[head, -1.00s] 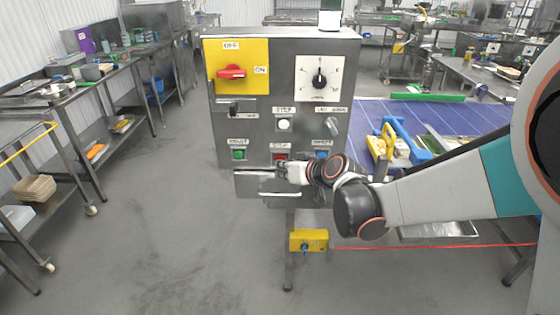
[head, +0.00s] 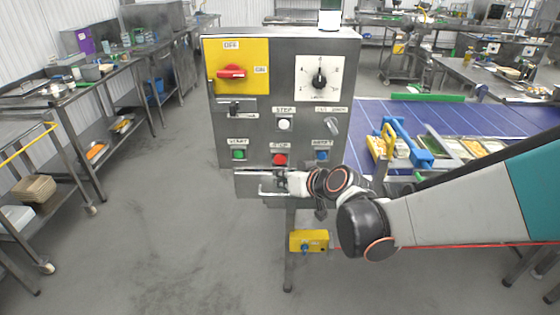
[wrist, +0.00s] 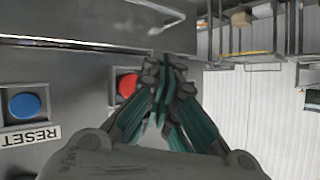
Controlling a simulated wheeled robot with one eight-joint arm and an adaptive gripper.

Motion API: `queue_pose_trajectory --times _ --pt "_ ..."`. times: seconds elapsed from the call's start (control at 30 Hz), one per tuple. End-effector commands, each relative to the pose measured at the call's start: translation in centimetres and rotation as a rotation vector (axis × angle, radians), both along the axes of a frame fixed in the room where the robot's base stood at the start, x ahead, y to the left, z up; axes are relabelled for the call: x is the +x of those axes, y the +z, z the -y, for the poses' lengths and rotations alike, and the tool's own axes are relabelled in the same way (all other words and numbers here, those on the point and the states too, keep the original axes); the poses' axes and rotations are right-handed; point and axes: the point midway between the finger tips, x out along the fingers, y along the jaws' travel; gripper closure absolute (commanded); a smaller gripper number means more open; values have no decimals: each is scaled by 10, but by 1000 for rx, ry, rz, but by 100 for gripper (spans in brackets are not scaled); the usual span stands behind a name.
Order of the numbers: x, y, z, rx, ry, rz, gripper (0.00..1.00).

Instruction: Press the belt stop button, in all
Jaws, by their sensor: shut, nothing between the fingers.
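The red stop button (head: 280,160) sits in the bottom row of the grey control panel (head: 226,145), under a label, and shows whole in the head view. It also shows in the wrist view (wrist: 127,85), just left of my fingers. My gripper (head: 268,188) is just below the button in the head view, level with the panel's lower edge. In the wrist view my gripper (wrist: 164,64) has its fingers closed together and empty.
The green START button (head: 238,155) is left of the red one, and the blue RESET button (head: 321,156) is right. A white button (head: 284,124) is above. A handle bar juts from the panel's bottom edge. The blue belt (head: 470,116) lies behind, right. Floor at left is clear.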

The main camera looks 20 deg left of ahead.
Motion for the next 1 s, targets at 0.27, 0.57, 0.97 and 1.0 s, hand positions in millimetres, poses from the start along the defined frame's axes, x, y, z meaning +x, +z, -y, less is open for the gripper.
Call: queue_pose_trajectory --times 0.27,0.57,0.97,1.0 --pt "-22 0 6 -1 0 1 100" --pt "-24 0 6 -1 0 1 100" --pt "-17 4 14 21 -32 -17 100" --pt "-12 7 23 43 -64 -34 100"
